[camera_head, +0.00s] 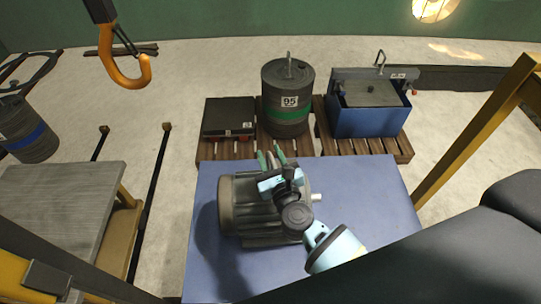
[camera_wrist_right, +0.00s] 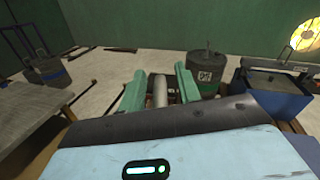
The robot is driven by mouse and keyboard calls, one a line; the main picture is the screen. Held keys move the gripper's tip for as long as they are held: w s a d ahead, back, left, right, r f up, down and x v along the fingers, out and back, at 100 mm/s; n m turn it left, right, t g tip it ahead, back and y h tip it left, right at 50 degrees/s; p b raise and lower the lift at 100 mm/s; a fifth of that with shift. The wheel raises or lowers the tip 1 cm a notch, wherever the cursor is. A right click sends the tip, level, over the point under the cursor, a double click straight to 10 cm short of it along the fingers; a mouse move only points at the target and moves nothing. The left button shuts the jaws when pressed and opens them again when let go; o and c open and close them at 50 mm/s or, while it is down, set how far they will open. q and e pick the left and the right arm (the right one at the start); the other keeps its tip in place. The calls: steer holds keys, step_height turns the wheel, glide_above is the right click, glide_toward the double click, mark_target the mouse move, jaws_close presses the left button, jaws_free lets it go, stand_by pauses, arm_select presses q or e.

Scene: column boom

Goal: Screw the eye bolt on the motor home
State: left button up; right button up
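The grey finned motor (camera_head: 238,208) lies on its side on a blue-topped table, its short shaft (camera_head: 317,197) pointing right. My right gripper (camera_head: 271,159) is above the motor's far side, its green fingers pointing toward the pallets. In the wrist view, the fingers (camera_wrist_right: 159,90) stand apart. A pale grey cylindrical piece (camera_wrist_right: 160,88) shows between them, with gaps on both sides; I cannot tell what it is. I cannot make out a separate eye bolt on the motor; my gripper and wrist cover part of its top. My left gripper is not in view.
Behind the blue table (camera_head: 375,205), pallets hold a drum (camera_head: 287,110) marked 95, a dark flat box (camera_head: 228,117) and a blue bin (camera_head: 368,122). An orange hook (camera_head: 125,70) hangs at upper left. A grey bench (camera_head: 60,198) stands left. The table's right part is clear.

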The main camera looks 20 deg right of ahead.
jaws_close()
steer(key=shift+h, duration=0.3)
steer(key=shift+m+h, duration=0.4)
steer(key=shift+m, duration=0.1)
steer(key=shift+f+m+h+b, duration=0.1)
steer(key=shift+m+h+b, duration=0.5)
steer(key=shift+h, duration=0.4)
steer(key=shift+d+m+g+h, duration=0.2)
steer(key=shift+m+g+h, duration=0.15)
steer(key=shift+h, duration=0.25)
steer(key=shift+o, duration=0.4)
jaws_free()
